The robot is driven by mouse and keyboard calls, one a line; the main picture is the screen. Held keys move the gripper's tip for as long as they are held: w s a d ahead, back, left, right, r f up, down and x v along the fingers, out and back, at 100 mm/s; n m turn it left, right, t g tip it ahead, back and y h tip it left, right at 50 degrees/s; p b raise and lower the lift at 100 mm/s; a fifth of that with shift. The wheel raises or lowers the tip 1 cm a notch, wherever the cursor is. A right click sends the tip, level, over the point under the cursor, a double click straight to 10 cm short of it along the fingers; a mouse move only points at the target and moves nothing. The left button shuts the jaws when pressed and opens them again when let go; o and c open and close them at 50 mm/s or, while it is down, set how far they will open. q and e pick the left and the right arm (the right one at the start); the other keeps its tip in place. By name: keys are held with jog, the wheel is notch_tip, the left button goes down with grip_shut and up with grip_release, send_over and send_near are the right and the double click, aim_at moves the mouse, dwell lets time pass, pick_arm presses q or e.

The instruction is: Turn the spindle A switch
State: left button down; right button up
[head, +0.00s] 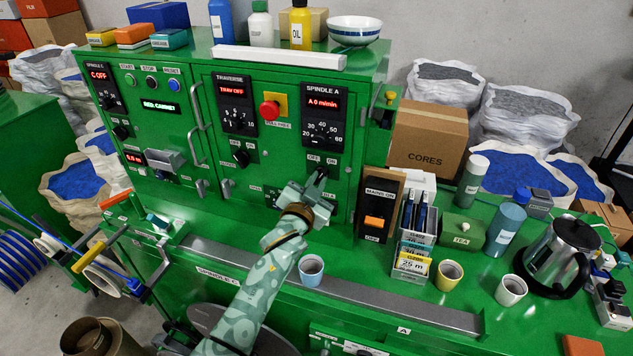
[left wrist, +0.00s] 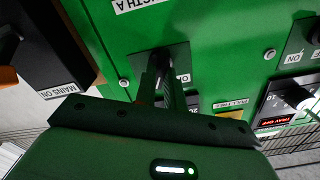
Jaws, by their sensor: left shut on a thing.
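The spindle A panel (head: 324,112) is black, on the right of the green cabinet, with a red display reading "A 0 m/min" and a dial below it. Under it are OFF and ON labels (head: 321,160) for the spindle A switch. My left gripper (head: 314,183) is at the cabinet face just below these labels. In the left wrist view its fingers (left wrist: 164,78) are closed together at a dark plate on the green face, shut on the switch. The switch knob is mostly hidden by the fingers, so its position cannot be told. My right gripper is not in view.
A red stop button (head: 269,110) and the traverse panel (head: 236,104) lie left of the spindle A panel. The mains switch box (head: 378,205) stands close to its right. Cups, a boxed pen holder, bottles and a kettle (head: 556,256) occupy the bench at right. A grey rail (head: 370,295) runs along the front.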

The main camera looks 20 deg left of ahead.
pick_arm(q)
jog(key=n+p, duration=0.4)
jog(key=n, duration=0.2)
jog(key=shift+r+n, duration=0.1)
jog(key=shift+n, duration=0.2)
jog(key=shift+a+n+p, duration=0.1)
jog(key=shift+n+p, duration=1)
jog(key=shift+n, duration=1.1)
jog(key=shift+f, duration=0.2)
jog(key=c, duration=1.5)
grip_release()
jog(key=shift+s+a+p, duration=0.15)
jog(key=shift+s+p, duration=1.6)
jog(key=shift+s, duration=2.35)
jog(key=shift+s+a+p, duration=0.1)
jog(key=shift+s+p, duration=1.6)
jog(key=shift+s, duration=2.35)
